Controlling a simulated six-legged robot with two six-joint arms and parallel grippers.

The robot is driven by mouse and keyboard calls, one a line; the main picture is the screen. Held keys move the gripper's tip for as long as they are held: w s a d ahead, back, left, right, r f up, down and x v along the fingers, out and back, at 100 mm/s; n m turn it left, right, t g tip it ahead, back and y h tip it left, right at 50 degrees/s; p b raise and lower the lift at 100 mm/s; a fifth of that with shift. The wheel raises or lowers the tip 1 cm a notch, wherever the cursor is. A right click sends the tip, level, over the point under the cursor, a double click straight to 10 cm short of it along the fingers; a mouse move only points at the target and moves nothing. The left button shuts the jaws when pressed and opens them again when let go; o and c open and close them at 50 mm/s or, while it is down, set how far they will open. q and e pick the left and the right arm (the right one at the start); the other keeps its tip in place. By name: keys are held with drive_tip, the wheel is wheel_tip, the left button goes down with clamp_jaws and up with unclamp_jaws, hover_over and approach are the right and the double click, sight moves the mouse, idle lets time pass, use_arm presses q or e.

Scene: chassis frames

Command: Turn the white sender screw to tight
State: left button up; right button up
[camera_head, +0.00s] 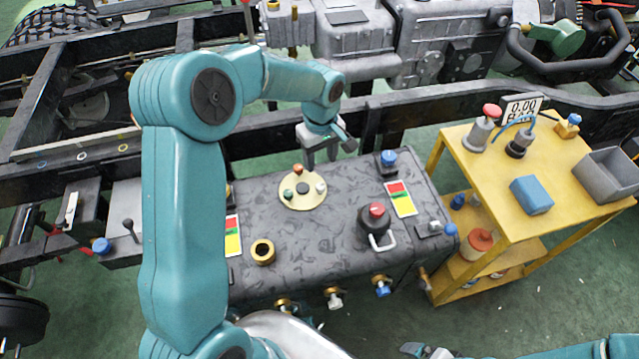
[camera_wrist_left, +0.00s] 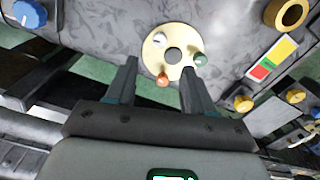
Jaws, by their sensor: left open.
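The white sender screw (camera_head: 320,187) sits on the right side of a round cream sender plate (camera_head: 302,204) on top of a grey mottled tank (camera_head: 330,235). The plate also carries an orange screw (camera_head: 298,169), a green screw (camera_head: 288,194) and a dark centre knob (camera_head: 303,188). In the left wrist view the white screw (camera_wrist_left: 158,40) lies beyond and between the fingertips. My left gripper (camera_head: 321,157) is open and empty, behind the plate and apart from the white screw. My right gripper (camera_head: 428,351) shows only partly at the bottom edge; its jaws are unclear.
On the tank are a red-topped pump (camera_head: 376,225), a blue knob (camera_head: 388,158), a brass ring (camera_head: 263,252) and colour-striped labels. A yellow cart (camera_head: 480,170) stands at right with a blue box (camera_head: 531,195) and grey bin (camera_head: 610,175). A dark chassis rail (camera_head: 400,115) runs behind the tank.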

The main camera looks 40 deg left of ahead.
sight(320, 186)
use_arm(q)
wheel_tip(320, 186, down, 11)
drive_tip(key=shift+r+b, duration=0.2)
drive_tip(key=shift+b, duration=0.1)
clamp_jaws()
